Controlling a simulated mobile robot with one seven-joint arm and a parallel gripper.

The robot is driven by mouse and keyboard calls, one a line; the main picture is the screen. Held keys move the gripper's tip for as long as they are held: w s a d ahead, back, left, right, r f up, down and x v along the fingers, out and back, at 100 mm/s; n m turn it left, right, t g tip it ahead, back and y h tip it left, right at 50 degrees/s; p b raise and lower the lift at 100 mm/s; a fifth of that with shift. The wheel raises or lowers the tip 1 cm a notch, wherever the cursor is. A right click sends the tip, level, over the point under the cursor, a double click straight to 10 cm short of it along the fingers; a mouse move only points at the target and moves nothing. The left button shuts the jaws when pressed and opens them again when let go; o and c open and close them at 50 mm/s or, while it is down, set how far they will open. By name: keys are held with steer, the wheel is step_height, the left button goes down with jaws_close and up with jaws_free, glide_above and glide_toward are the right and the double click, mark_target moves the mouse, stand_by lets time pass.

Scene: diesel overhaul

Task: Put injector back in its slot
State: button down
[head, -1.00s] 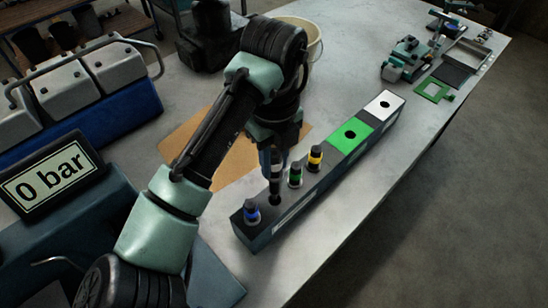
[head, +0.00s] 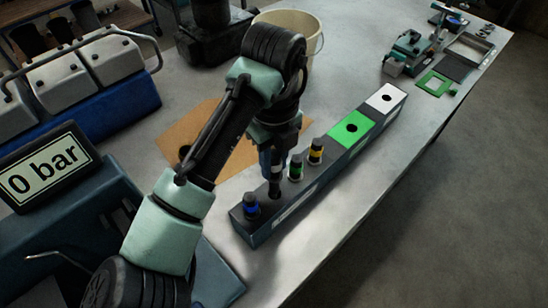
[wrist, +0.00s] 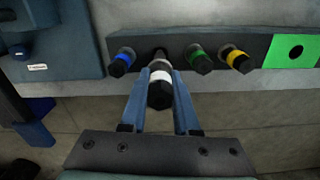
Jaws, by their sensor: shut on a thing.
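My gripper (wrist: 160,84) is shut on an injector (wrist: 160,92) with a white band and a dark cap. In the head view my gripper (head: 272,158) is above the long dark injector rack (head: 262,233), between the blue-banded injector (head: 251,206) and the green-banded injector (head: 296,168). The held injector's dark lower end (head: 275,188) meets the rack top there; how deep it sits is not clear. A yellow-banded injector (head: 316,152) stands beyond the green one. At the rack's far end, a green plate (head: 350,129) and a white plate (head: 386,98) each show an empty dark hole.
A display reading "0 bar" (head: 47,169) stands at left. A tan board (head: 195,130) and a cream bucket (head: 297,45) lie behind my arm. Tools and a green frame (head: 434,84) are at the far right end of the bench. The bench edge runs close along the rack's right side.

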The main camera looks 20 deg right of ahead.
mark_target(274, 176)
steer(key=shift+f, duration=0.5)
stand_by(0.6)
steer(key=shift+f+b, duration=1.05)
steer(key=shift+f, duration=0.7)
steer(key=shift+f+b, duration=0.75)
steer(key=shift+f, duration=0.55)
steer(key=shift+c, duration=0.8)
jaws_free()
steer(key=shift+r, duration=0.1)
